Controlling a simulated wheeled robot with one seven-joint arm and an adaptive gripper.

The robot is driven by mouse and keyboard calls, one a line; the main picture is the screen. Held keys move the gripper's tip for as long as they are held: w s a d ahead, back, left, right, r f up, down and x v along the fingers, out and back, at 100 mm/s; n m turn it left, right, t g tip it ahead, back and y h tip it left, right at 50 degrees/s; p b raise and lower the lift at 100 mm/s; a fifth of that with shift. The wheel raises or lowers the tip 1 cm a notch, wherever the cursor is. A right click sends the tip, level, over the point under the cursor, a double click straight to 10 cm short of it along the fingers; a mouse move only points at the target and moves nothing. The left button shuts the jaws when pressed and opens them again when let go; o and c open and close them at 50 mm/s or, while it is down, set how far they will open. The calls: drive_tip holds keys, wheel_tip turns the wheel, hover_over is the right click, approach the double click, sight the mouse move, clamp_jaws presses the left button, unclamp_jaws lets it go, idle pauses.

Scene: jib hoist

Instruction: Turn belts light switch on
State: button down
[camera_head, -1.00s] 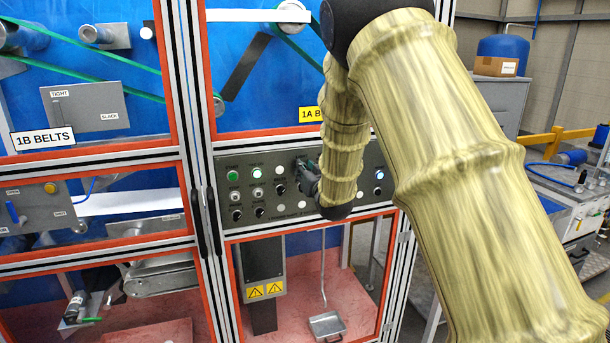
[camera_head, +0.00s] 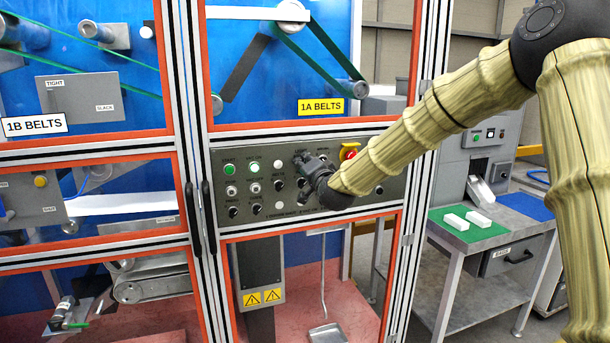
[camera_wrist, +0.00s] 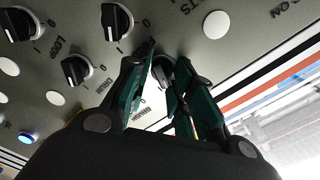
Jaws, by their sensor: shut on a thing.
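The grey control panel (camera_head: 225,178) spans the middle of the machine's right-hand frame and carries several black rotary switches marked 0 and 1. My gripper (camera_head: 306,164) is at this panel, right of the rotary switch (camera_head: 279,186) under a partly readable label. In the wrist view my gripper (camera_wrist: 166,78) has its green-padded fingers closed around a rotary switch (camera_wrist: 161,66) with a white marker. The fingers hide most of that switch and part of its lettering, so I cannot tell its name or exact position.
Other black switches (camera_wrist: 77,70) sit close beside my fingers. A red emergency button on yellow (camera_head: 349,151) is just right of my gripper. A workbench (camera_head: 490,222) stands right of the machine.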

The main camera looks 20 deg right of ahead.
drive_tip(key=shift+f+m+b, duration=0.15)
drive_tip(key=shift+m+b, duration=2.75)
drive_tip(key=shift+m, duration=0.2)
drive_tip(key=c, duration=1.3)
unclamp_jaws()
drive_tip(key=shift+a, duration=0.1)
drive_tip(key=s, duration=1.2)
drive_tip(key=shift+d, duration=0.3)
